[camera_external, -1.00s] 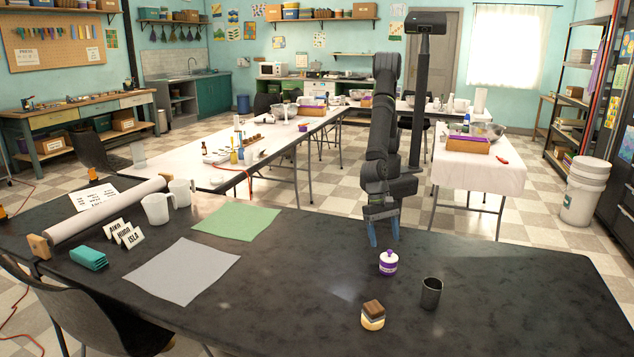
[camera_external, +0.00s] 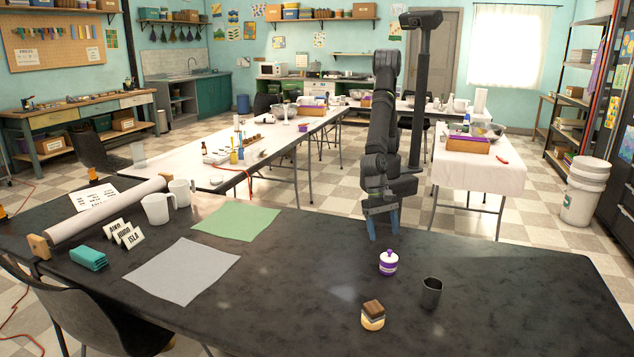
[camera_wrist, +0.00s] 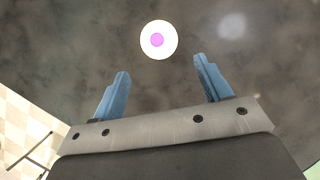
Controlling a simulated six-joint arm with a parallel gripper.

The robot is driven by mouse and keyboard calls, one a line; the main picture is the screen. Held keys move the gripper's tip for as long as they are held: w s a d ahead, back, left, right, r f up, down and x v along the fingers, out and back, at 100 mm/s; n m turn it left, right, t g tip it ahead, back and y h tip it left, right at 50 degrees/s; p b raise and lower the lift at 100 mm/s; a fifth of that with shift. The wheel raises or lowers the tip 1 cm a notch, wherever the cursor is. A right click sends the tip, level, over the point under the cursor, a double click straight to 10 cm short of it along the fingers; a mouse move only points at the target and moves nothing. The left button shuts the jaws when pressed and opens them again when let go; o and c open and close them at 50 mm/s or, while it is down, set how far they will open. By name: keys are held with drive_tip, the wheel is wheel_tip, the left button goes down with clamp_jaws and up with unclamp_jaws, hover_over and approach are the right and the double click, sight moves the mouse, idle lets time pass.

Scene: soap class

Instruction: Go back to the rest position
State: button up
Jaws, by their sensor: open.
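My gripper (camera_external: 384,226) hangs above the back edge of the dark table (camera_external: 290,265), with its two blue fingers pointing down. In the wrist view my gripper (camera_wrist: 163,88) is open, with nothing between its fingers. A white jar with a purple band and lid knob (camera_external: 388,263) stands on the table in front of the gripper. From above, the jar (camera_wrist: 158,40) shows as a white disc with a pinkish-purple centre, beyond the fingertips and apart from them.
A dark cup (camera_external: 431,293) and a wood-topped brush or block (camera_external: 373,315) stand near the jar. A grey sheet (camera_external: 183,270), a green sheet (camera_external: 235,222), a teal stack (camera_external: 88,258), name cards (camera_external: 127,234), white jugs (camera_external: 157,209) and a paper roll (camera_external: 105,209) occupy the left side.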

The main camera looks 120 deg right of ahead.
sight(388, 255)
drive_tip(key=x, duration=1)
drive_tip(key=shift+a+f, duration=0.1)
drive_tip(key=shift+f, duration=0.1)
drive_tip(key=shift+r, duration=1)
